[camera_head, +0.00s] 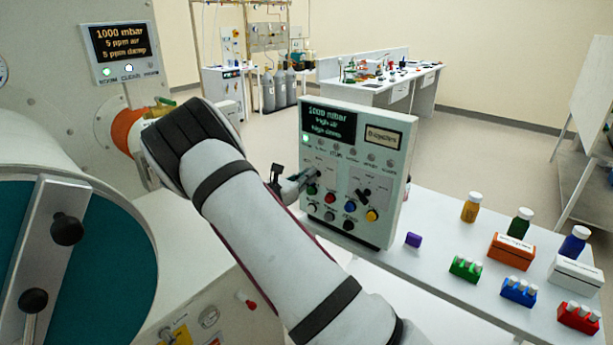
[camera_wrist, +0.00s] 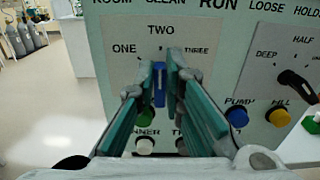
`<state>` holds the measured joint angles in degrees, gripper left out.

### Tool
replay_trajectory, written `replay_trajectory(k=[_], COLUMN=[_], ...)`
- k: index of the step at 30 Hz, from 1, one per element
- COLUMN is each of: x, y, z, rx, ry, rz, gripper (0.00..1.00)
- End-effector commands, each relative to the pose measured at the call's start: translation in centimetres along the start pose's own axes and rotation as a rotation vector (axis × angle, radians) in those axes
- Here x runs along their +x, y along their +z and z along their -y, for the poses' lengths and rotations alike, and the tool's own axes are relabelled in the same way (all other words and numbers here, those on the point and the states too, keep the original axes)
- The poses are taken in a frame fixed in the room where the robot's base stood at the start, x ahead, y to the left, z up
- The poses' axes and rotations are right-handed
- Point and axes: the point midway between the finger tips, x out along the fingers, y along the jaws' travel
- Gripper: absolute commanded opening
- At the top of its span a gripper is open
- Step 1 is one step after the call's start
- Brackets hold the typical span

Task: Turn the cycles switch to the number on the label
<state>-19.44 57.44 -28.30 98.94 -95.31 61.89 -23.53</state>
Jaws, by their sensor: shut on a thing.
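In the wrist view, the cycles switch (camera_wrist: 159,88) is a narrow blue knob below the markings ONE, TWO and THREE. My gripper (camera_wrist: 161,76) is shut on the knob, one finger on each side. The knob stands about upright, in line with TWO; the fingers hide part of it. In the head view, my gripper (camera_head: 300,186) reaches the panel's left side. I cannot read a label giving a cycle number.
Coloured buttons sit below the switch, including a blue one (camera_wrist: 237,117). A black DEEP/HALF knob (camera_wrist: 298,86) is to the right.

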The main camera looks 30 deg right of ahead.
Motion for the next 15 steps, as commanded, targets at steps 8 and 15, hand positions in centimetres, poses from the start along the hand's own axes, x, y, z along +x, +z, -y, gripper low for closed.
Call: replay_trajectory(k=[8,15], x=[-0.1,-0.06], y=[0.04,-0.07], z=[0.52,0.68], rx=[0.213,0.34], ry=[0.001,0.001], rz=[-0.001,0.0], gripper=[0.0,0.0])
